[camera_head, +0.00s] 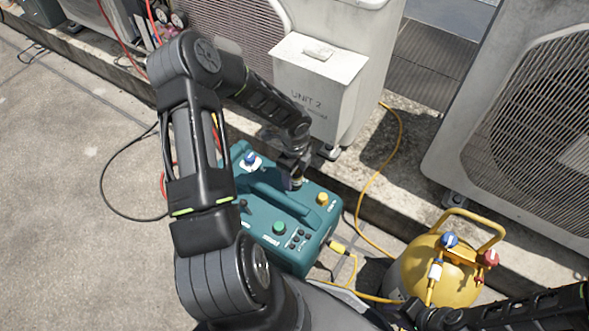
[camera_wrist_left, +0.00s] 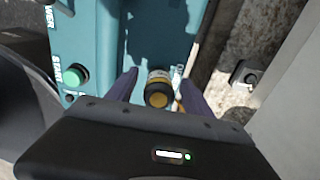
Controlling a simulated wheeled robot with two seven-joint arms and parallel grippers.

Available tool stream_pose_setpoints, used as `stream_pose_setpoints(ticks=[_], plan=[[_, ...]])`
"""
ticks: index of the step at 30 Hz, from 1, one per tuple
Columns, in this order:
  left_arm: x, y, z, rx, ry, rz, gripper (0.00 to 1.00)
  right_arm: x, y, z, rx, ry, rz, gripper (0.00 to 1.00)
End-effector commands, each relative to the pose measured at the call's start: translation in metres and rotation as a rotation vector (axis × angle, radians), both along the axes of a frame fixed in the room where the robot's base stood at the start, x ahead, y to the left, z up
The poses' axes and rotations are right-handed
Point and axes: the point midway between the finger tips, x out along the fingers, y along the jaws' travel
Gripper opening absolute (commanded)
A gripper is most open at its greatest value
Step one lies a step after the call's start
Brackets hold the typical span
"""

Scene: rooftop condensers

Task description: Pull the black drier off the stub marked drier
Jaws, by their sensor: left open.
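The teal recovery machine (camera_head: 262,205) stands on the roof floor; it also fills the upper part of the left wrist view (camera_wrist_left: 105,40). My left gripper (camera_head: 294,181) reaches down over its top from the back. In the left wrist view, my left gripper (camera_wrist_left: 158,90) is open, one finger either side of a short dark cylinder with an amber end (camera_wrist_left: 158,88), likely the black drier. I cannot tell whether the fingers touch it. The stub and its marking are hidden. My right gripper (camera_head: 412,314) is at the lower right, its fingers unclear.
A yellow knob (camera_head: 322,198), a green button (camera_head: 279,228) and a blue knob (camera_head: 250,158) sit on the machine, with a carry handle (camera_head: 280,200) along it. A yellow cylinder (camera_head: 440,275) stands right. Condenser units line the back. Hoses cross the floor; the left floor is mostly clear.

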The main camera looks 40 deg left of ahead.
Motion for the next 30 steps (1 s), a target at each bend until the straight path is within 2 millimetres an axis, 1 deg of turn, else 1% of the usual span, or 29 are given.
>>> stream_pose_setpoints(ticks=[1, 3, 12, 30], plan=[[-0.0002, -0.0001, -0.0058, 0.0, 0.001, 0.0, 0.6, 0.0007, -0.0006, -0.0027, -0.001, -0.001, -0.002, 0.36], [-0.0002, 0.0, -0.0085, 0.0, 0.0, 0.0, 0.6, 0.001, -0.0009, -0.0032, -0.001, -0.002, -0.003, 0.36], [-0.0002, 0.0001, -0.0089, 0.0, 0.0, 0.001, 0.59, 0.0011, -0.0009, -0.0028, -0.001, -0.002, -0.002, 0.36], [-0.0002, -0.0001, -0.0088, 0.0, 0.0, 0.0, 0.1, 0.0007, -0.0007, -0.0029, -0.001, -0.001, -0.002, 0.36]])
